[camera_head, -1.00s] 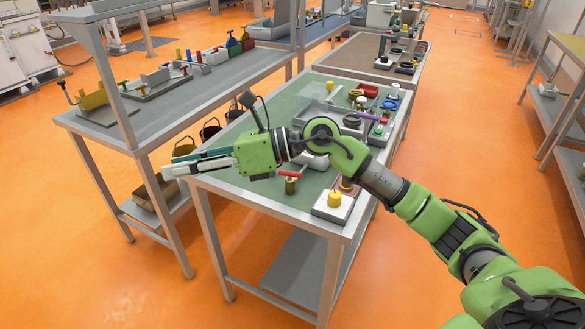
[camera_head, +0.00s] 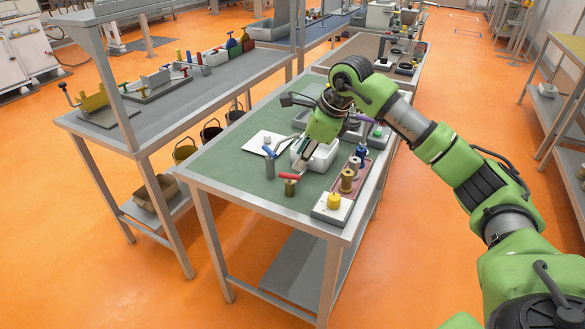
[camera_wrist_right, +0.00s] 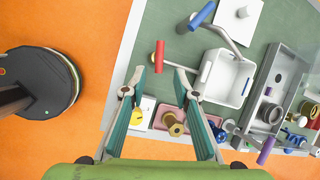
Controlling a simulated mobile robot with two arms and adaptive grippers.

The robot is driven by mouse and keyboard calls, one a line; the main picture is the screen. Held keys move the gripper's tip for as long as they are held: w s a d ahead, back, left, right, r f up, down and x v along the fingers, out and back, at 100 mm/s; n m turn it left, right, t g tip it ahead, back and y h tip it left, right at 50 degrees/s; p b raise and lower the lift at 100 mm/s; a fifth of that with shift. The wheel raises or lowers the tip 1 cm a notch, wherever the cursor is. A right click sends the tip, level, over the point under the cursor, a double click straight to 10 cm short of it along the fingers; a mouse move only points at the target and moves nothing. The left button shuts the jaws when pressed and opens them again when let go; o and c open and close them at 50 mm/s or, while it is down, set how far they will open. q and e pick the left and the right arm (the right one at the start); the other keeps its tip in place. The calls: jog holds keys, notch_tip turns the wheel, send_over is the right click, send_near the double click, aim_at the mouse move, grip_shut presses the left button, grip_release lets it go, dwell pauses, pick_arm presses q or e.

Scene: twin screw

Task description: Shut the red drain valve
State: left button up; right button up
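The red drain valve has a red bar handle (camera_head: 289,176) on a short brass body (camera_head: 290,188), upright near the front of the green-topped bench. In the right wrist view the red handle (camera_wrist_right: 159,50) lies just ahead of the fingertips, roughly centred between them. My right gripper (camera_head: 301,168) points down close to the valve, and its fingers hide part of the surroundings. In the wrist view the right gripper (camera_wrist_right: 159,74) is open, with nothing visible held between its fingers. My left gripper is not in view.
A blue-handled valve (camera_head: 269,153) stands just left of the red one. A white bin (camera_head: 323,157) is behind, and a yellow knob (camera_head: 334,201) on a white base is to the right. Brass spools (camera_head: 347,181) stand beyond it. The bench's left front is clear.

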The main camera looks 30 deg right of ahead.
aim_at(292, 176)
jog(key=p+x, duration=0.1)
jog(key=x, duration=0.6)
jog(key=shift+w+f, duration=0.1)
jog(key=shift+f, duration=0.1)
grip_shut()
